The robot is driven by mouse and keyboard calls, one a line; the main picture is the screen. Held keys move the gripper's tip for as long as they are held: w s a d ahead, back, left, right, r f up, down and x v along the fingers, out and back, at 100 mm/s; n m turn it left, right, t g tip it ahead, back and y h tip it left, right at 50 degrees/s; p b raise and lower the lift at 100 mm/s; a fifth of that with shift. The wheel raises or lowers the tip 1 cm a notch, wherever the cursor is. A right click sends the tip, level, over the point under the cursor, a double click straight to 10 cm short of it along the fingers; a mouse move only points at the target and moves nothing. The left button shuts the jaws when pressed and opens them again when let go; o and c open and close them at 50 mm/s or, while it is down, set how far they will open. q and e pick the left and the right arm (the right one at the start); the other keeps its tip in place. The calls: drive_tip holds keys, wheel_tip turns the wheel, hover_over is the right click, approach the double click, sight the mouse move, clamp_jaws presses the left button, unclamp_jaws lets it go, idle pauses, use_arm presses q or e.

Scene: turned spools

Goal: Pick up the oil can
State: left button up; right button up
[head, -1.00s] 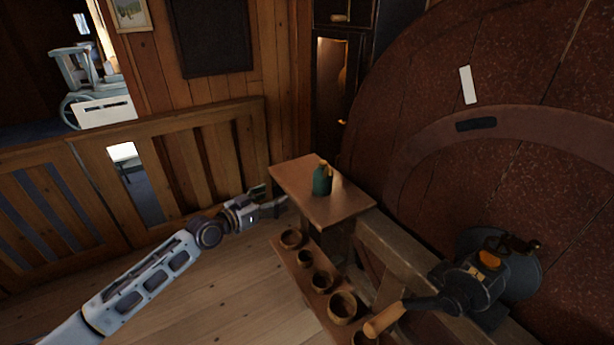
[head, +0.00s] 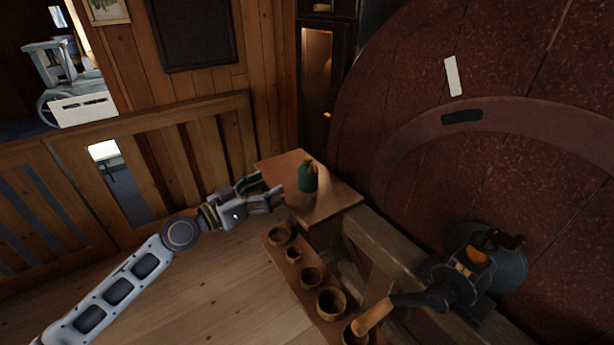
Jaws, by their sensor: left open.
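The oil can (head: 307,178) is a small dark green can with a tan top. It stands upright on the small wooden table (head: 333,198) in the middle of the head view. My left gripper (head: 275,192) is open and empty at the table's left edge, to the left of the can and apart from it. Its fingers point right, toward the can. My right gripper is not in the view.
A lower plank (head: 288,271) in front of the table carries several wooden bowls (head: 331,302). A dark machine with a wooden handle (head: 373,317) stands at the lower right. A large reddish round wall (head: 480,170) rises behind. A wooden railing (head: 205,145) runs at the left.

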sight(299, 173)
use_arm(q)
drive_tip(key=shift+m, duration=0.7)
drive_tip(key=p+x, duration=0.2)
drive_tip(key=x, duration=0.4)
drive_tip(key=shift+d+p, duration=0.2)
drive_tip(key=shift+p, duration=0.15)
drive_tip(key=shift+p+x, duration=0.3)
drive_tip(key=shift+x, duration=0.65)
drive_tip(key=shift+w+d, duration=0.15)
drive_tip(key=shift+f, duration=0.1)
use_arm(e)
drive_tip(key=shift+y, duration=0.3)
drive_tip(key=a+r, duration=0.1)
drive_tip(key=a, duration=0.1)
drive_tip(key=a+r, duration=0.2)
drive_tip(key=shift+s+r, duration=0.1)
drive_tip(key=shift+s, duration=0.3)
